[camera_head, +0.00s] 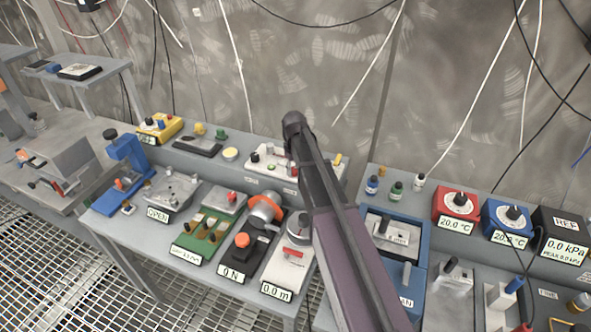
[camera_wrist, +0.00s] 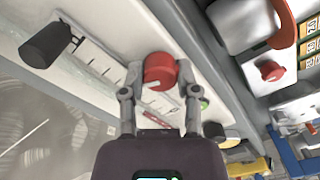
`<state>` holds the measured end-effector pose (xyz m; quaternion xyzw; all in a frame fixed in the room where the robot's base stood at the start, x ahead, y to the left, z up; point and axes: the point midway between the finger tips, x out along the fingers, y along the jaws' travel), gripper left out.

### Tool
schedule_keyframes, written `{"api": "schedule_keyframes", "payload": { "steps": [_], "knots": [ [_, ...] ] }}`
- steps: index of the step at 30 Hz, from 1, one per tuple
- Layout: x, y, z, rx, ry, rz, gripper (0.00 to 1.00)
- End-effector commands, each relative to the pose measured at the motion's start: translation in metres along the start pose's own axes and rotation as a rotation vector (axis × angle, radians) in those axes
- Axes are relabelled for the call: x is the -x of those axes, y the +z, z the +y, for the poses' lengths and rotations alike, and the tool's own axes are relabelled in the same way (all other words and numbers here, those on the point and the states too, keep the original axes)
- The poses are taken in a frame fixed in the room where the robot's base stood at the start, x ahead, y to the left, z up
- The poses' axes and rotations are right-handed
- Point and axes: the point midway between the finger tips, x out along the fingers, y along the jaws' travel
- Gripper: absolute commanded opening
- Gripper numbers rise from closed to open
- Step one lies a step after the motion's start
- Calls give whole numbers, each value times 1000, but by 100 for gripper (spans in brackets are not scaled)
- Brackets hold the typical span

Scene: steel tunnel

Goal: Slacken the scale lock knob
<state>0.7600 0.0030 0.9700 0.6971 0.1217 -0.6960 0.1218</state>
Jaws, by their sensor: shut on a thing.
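In the wrist view, a round red knob (camera_wrist: 160,70) sits on a long white panel (camera_wrist: 110,28) with a ruled scale strip. My gripper (camera_wrist: 159,78) has one finger on each side of the knob and is shut on it. A black cylindrical knob (camera_wrist: 46,46) stands on the same panel to the left, with a small green spot right of the gripper. In the head view, a white panel (camera_head: 262,173) with small knobs lies on the raised back shelf.
On the bench in front are a green board (camera_head: 212,236), a black box with an orange knob (camera_head: 242,240) and a white device reading 0.0 m (camera_head: 286,270). Red (camera_head: 457,205) and blue (camera_head: 508,219) dial boxes stand at the right. A wall with hanging cables is close behind.

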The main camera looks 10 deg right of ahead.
Motion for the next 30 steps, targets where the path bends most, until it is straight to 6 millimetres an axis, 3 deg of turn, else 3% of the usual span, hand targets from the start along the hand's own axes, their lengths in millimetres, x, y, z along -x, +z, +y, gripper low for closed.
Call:
{"api": "schedule_keyframes", "payload": {
  "steps": [15,16,19,30],
  "knots": [
    [0,4,-1,28,-3,-8,0],
    [0,4,-1,28,-3,-8,47],
    [0,3,-1,27,-3,-7,76],
    [0,1,0,27,-1,-4,76]
  ]
}}
